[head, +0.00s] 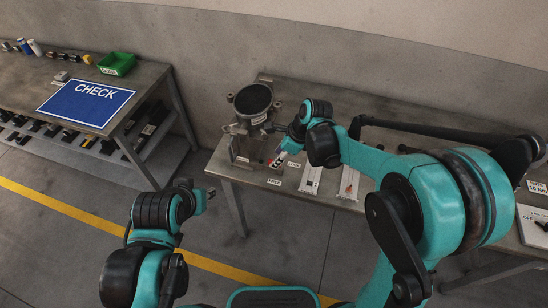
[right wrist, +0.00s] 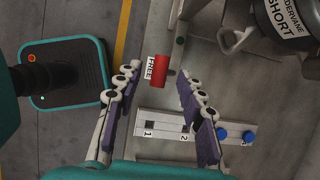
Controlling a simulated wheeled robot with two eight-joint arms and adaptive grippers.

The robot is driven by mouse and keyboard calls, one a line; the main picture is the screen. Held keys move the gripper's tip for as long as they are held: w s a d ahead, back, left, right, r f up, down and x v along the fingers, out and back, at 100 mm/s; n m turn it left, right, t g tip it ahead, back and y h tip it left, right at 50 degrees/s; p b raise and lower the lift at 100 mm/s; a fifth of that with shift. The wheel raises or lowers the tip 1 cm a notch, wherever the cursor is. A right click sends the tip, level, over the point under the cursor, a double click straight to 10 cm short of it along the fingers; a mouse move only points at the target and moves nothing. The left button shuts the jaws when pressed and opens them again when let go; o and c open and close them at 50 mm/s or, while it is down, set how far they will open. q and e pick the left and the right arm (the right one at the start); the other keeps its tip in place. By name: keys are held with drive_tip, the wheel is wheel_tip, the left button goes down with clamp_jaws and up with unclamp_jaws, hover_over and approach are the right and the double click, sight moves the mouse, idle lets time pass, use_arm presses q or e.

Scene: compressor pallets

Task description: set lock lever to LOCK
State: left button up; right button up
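The lock lever's red handle (right wrist: 157,70) shows in the right wrist view, right beside the FREE label (right wrist: 150,68). In the head view a small red part (head: 277,161) shows by the fixture's foot, near a white label (head: 293,165) and the FREE label (head: 274,182). My right gripper (right wrist: 160,76) is open, with its fingers on either side of the red handle. I cannot tell whether either finger touches it. In the head view this gripper (head: 281,157) is partly hidden by its wrist. My left gripper (head: 207,196) is away from the bench, its fingers unclear.
The compressor with a black round top (head: 253,100) stands on the bench behind the lever. A numbered plate with blue pegs (right wrist: 195,128) lies close to my right fingers. A side table (head: 60,75) holds a CHECK sign (head: 86,102) and a green bin (head: 117,63).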

drive_tip(key=b+x, duration=0.1)
drive_tip(key=x, duration=0.4)
drive_tip(key=shift+w+a+f, duration=0.1)
drive_tip(key=shift+a+f, duration=0.05)
drive_tip(key=shift+f, duration=0.2)
clamp_jaws()
